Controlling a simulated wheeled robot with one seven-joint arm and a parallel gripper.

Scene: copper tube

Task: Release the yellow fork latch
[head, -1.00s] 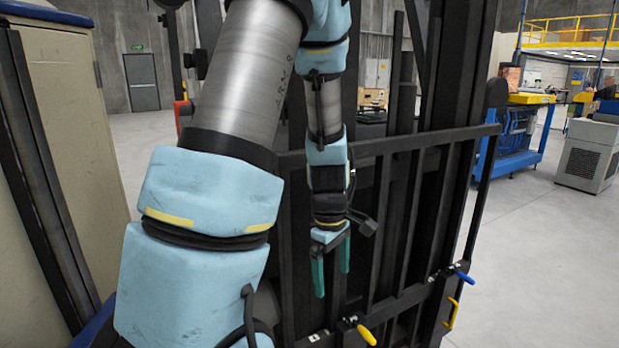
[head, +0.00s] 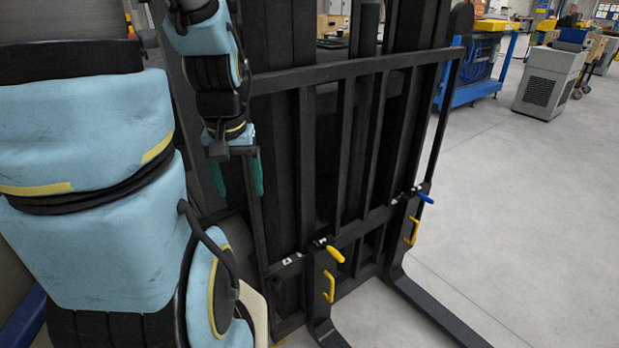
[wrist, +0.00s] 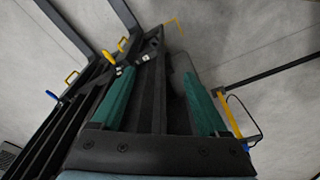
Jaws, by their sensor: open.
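The yellow fork latch (head: 334,253) is a small yellow-gripped lever on the lower crossbar of a black fork carriage, above the nearer fork. It also shows in the wrist view (wrist: 108,57), beyond the left finger. My gripper (head: 238,178) has two green fingers pointing down. It is open and empty, up and to the left of the yellow latch in the head view and apart from it. In the wrist view the fingers (wrist: 160,88) stand wide apart, with black carriage parts seen between them.
A blue-gripped latch (head: 424,197) sits farther right on the same bar. Yellow handles (head: 329,287) are on both forks (head: 425,305). The black upright bars (head: 345,150) stand close beside my gripper. Open floor (head: 520,220) lies to the right.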

